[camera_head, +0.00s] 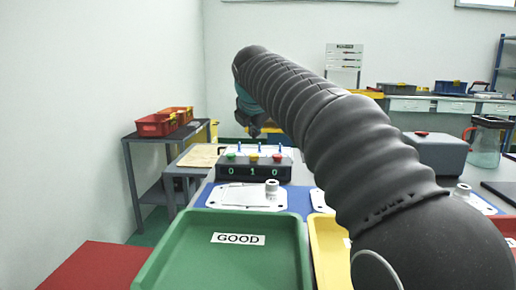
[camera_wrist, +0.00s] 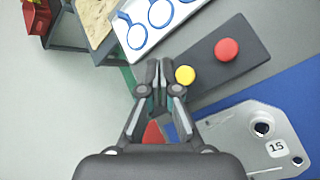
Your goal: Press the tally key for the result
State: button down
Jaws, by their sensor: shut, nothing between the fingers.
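The dark tally box (camera_head: 253,173) stands on the table beyond the trays, its display reading 0 1 0. It has a green key (camera_head: 231,155), a yellow key (camera_head: 253,156) and a red key (camera_head: 277,157). In the wrist view the yellow key (camera_wrist: 185,75) lies just right of my fingertips, and the red key (camera_wrist: 227,50) is farther right. The green key does not show there. My gripper (camera_wrist: 160,72) is shut and empty. In the head view my gripper (camera_head: 254,133) appears above the box; contact cannot be told.
A plate-like casting (camera_head: 235,194) lies on the blue mat (camera_head: 290,207) before the box; one marked 15 (camera_wrist: 275,148) shows in the wrist view. A blue-ringed white board (camera_wrist: 180,22) lies behind.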

jog(key=shift+r+p, duration=0.35)
jog(key=shift+r, duration=0.65)
